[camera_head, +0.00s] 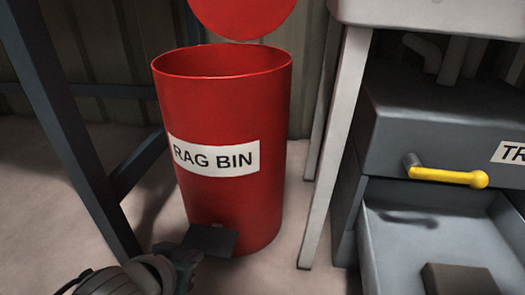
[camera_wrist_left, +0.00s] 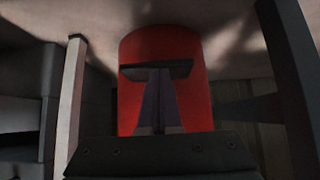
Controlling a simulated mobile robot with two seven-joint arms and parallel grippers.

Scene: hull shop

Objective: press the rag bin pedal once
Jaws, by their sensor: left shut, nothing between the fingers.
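The red rag bin (camera_head: 228,205) stands on the floor with its white "RAG BIN" label facing me. Its red lid (camera_head: 241,14) is up, and the round mouth is open. The dark pedal (camera_head: 210,240) sticks out low at the bin's front. My left gripper (camera_head: 188,252) is shut and empty, at the pedal's left end. In the left wrist view the shut fingers (camera_wrist_left: 158,98) point at the dark pedal (camera_wrist_left: 150,71) in front of the red bin (camera_wrist_left: 165,45). I cannot tell whether the fingertips touch the pedal. My right gripper is not in view.
A dark metal frame leg (camera_head: 70,130) stands left of the bin. A pale table leg (camera_head: 335,150) stands close on its right. Further right is a grey cabinet (camera_head: 385,125) with a yellow handle (camera_head: 445,175) and an open drawer or tray below.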

